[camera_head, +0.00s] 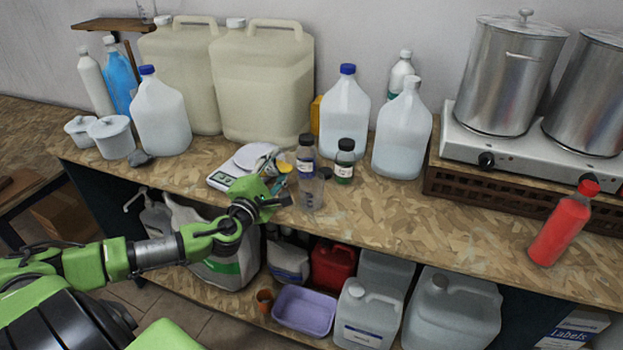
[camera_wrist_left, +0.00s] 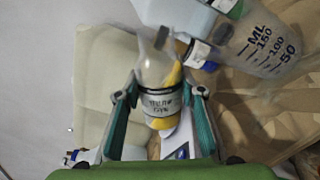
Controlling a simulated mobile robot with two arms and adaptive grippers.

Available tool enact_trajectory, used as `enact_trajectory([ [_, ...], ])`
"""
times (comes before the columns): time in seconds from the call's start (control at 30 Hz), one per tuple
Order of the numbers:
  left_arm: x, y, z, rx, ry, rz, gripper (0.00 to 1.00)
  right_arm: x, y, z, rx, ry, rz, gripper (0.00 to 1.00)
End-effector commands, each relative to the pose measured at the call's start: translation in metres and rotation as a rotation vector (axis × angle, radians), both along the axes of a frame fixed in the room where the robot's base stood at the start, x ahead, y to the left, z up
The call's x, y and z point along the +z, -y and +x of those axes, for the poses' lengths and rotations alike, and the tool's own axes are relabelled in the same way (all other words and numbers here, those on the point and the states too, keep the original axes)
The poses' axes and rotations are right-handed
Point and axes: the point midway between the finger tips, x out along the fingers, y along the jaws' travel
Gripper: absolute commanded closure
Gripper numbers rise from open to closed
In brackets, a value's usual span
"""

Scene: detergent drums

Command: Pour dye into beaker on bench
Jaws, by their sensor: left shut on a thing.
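My left gripper (camera_head: 277,172) is shut on a small clear bottle (camera_wrist_left: 160,85) with yellow dye in it and a grey label. In the head view the gripper mostly hides this bottle, just left of the beaker. The clear beaker (camera_head: 312,192) stands near the bench's front edge. In the left wrist view the beaker (camera_wrist_left: 268,50), with its ML marks, is at upper right, apart from the bottle. The fingers (camera_wrist_left: 160,110) press on both sides of the bottle. I cannot tell its exact tilt or see liquid flowing. My right gripper is not in view.
Two dark-capped dye bottles, one blue-labelled (camera_head: 306,155) and one green-labelled (camera_head: 345,162), stand close to the beaker. A scale (camera_head: 226,174) sits to the left. Large jugs (camera_head: 262,85) stand behind. A red bottle (camera_head: 562,225) is at right; the bench (camera_head: 440,225) between is clear.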

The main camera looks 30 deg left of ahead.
Motion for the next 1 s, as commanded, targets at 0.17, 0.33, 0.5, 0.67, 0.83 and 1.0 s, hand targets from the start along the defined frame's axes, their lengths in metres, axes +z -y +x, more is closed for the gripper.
enact_trajectory([
  [0.17,-0.007,-0.001,0.000,0.000,-0.024,0.101,0.88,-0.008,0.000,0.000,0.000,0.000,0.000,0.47],
  [0.33,0.001,0.002,0.001,0.001,-0.038,0.166,0.88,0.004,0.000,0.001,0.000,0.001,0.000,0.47],
  [0.5,0.002,0.004,0.001,0.001,-0.049,0.206,0.88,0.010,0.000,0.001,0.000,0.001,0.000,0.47],
  [0.67,0.002,0.006,0.002,0.001,-0.056,0.235,0.88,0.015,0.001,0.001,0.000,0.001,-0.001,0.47],
  [0.83,0.004,0.007,0.002,0.001,-0.060,0.256,0.88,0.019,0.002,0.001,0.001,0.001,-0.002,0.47],
  [1.0,0.006,0.009,0.002,0.001,-0.067,0.281,0.88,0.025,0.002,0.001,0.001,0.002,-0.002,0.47],
])
